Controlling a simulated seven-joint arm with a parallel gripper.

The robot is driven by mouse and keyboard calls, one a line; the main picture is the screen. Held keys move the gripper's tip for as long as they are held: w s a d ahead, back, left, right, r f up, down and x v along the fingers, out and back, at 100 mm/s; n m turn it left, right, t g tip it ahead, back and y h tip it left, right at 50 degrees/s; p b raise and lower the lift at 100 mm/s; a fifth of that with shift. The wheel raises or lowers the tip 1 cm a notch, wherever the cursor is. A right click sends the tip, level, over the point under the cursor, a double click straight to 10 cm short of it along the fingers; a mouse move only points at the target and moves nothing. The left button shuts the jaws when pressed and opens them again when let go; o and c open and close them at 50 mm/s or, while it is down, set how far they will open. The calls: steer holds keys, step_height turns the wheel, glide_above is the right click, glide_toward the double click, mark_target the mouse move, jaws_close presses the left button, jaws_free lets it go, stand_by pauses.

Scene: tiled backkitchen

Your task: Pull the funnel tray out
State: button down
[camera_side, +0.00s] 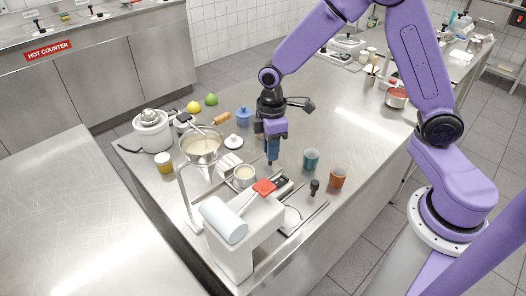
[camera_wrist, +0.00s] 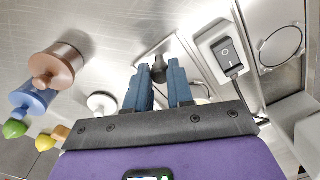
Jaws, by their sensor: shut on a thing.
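My gripper (camera_side: 272,158) points down over the steel counter, near the middle of the equipment. Its blue fingers show in the wrist view (camera_wrist: 158,78), closed around a dark knob (camera_wrist: 158,68). The knob appears to stand at the end of a flat metal tray (camera_wrist: 172,47), which I take as the funnel tray. The fingers cover part of the tray, and I cannot tell how far out it sits. A steel funnel bowl (camera_side: 203,147) with pale contents rests on a stand to the left. A small cup of cream (camera_side: 244,174) stands below and beside it.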

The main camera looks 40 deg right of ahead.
steer(key=shift+d, duration=0.3)
steer(key=c, duration=1)
jaws_free()
steer(key=shift+a, duration=0.1)
steer(key=shift+r, duration=0.25)
step_height(320, 180, up, 17)
steer(key=shift+w+d, duration=0.2)
steer(key=shift+w, duration=0.05)
